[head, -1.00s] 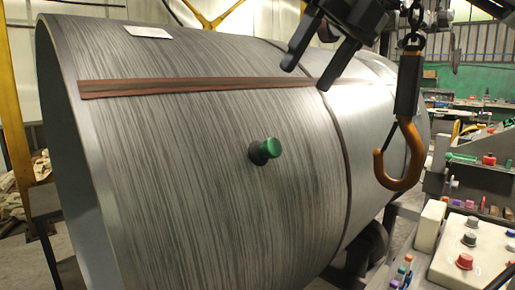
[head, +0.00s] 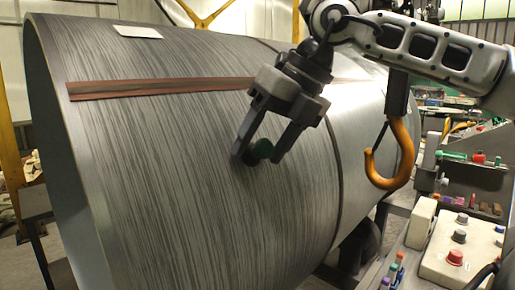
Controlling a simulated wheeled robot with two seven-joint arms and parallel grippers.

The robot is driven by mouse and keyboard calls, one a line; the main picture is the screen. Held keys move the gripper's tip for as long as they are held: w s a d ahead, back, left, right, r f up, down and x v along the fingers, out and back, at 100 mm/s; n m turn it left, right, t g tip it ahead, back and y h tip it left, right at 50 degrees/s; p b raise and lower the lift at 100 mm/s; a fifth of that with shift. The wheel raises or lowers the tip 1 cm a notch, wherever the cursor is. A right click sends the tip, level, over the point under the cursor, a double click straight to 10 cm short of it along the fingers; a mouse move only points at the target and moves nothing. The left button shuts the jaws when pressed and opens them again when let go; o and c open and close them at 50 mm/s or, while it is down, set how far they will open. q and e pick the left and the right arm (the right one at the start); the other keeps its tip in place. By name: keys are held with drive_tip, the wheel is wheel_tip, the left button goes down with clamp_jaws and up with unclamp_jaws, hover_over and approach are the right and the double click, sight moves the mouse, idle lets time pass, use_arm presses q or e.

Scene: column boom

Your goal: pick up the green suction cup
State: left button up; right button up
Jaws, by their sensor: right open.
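The green suction cup (head: 261,150) sits on the curved side of a large grey metal cylinder (head: 170,190), near the middle of the head view. My right gripper (head: 256,157) is open, with one finger to the left of the cup and the other to its right. The fingers partly hide the cup. I cannot tell whether either finger touches it. My left gripper is not in view.
An orange hook (head: 403,160) hangs to the right of the gripper, in front of the cylinder. A control box (head: 440,255) with buttons stands at the lower right. A reddish-brown strip (head: 160,88) runs along the cylinder above the cup.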

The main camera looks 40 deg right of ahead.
drive_tip(key=c, duration=1)
drive_tip(key=shift+c, duration=0.3)
drive_tip(key=shift+r, duration=0.15)
